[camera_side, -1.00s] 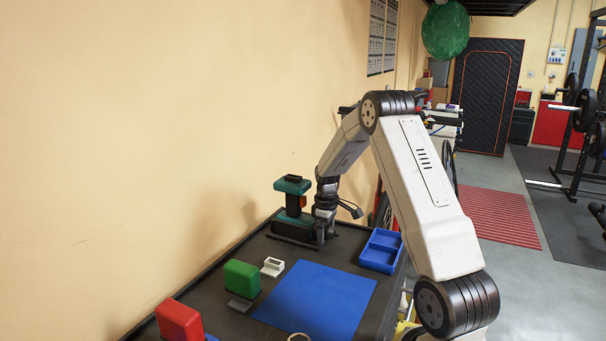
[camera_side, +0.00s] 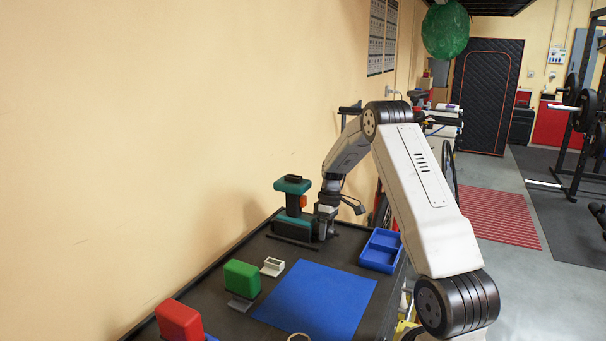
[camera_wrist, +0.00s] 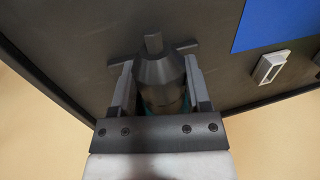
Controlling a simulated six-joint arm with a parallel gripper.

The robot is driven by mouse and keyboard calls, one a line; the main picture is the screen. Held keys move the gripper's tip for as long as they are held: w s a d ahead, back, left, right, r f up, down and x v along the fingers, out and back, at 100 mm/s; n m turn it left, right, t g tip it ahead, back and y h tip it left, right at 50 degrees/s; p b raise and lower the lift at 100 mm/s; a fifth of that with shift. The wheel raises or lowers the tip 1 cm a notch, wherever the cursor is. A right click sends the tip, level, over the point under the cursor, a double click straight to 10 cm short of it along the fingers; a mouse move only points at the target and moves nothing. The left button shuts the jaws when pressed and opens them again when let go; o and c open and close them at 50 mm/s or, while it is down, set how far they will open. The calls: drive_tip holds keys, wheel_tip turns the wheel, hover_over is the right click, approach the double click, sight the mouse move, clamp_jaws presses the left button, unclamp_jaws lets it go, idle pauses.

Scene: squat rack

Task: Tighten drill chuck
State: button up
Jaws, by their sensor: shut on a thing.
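A teal and black drill (camera_side: 293,203) with an orange-red part stands at the far end of the dark bench, against the wall side. My gripper (camera_side: 322,230) is low beside it, pointing down. In the wrist view, the dark, tapered drill chuck (camera_wrist: 160,70) sits between my two grey fingers, with a short square tip pointing away. The fingers are shut on the chuck, one on each side. A little teal shows behind the chuck. In the side view, my gripper hides the chuck.
A blue mat (camera_side: 318,300) covers the middle of the bench. A blue tray (camera_side: 381,250) lies to the right. A small white holder (camera_side: 272,267), a green block (camera_side: 241,278) and a red block (camera_side: 179,320) line the wall side.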

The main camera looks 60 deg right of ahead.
idle(0.3)
drive_tip(key=o, duration=1.3)
drive_tip(key=shift+r, duration=0.15)
drive_tip(key=shift+v, duration=3.75)
drive_tip(key=shift+d, duration=0.15)
